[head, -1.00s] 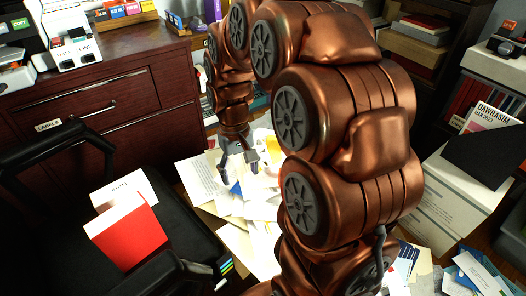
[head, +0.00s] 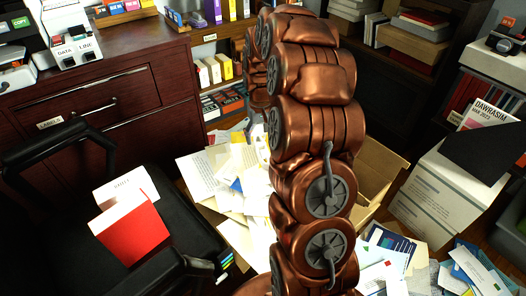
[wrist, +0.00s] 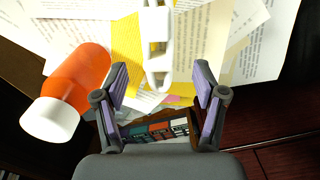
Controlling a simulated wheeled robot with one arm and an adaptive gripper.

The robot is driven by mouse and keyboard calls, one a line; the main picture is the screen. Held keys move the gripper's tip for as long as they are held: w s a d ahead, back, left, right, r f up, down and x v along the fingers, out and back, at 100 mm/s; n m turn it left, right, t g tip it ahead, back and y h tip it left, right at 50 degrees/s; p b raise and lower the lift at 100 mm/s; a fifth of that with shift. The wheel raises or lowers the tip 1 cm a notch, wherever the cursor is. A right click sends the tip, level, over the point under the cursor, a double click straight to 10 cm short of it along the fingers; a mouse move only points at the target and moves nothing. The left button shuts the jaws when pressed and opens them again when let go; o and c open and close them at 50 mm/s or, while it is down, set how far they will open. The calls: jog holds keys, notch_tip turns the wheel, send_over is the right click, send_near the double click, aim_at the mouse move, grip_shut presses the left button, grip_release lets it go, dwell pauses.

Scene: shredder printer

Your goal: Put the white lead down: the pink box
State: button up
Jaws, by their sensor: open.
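A white, narrow object with slots (wrist: 157,45), possibly the white lead, shows at the top middle of the wrist view, beyond my fingertips and over papers. My gripper (wrist: 160,85) is open, with its two fingers wide apart and nothing between the pads. In the head view my arm hides most of the gripper. I cannot make out a clear pink box in either view; only a small pink patch (wrist: 173,99) shows between the fingers in the wrist view.
An orange bottle (wrist: 80,80) with a white cap is close to the left finger. Papers (head: 225,185) cover the floor. A cardboard box (head: 378,172) stands right of my arm. A black chair (head: 85,235) is at left, a dark wood cabinet (head: 160,125) behind it.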

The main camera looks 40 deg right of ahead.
aim_at(262, 147)
jog(key=shift+s+f+b, duration=0.15)
jog(key=shift+f+b, duration=0.15)
jog(key=shift+f, duration=1.05)
jog(key=shift+s+f+b, duration=0.15)
jog(key=shift+f+b, duration=0.1)
jog(key=shift+f, duration=1.1)
jog(key=shift+c, duration=0.2)
grip_shut()
jog(key=shift+r, duration=0.1)
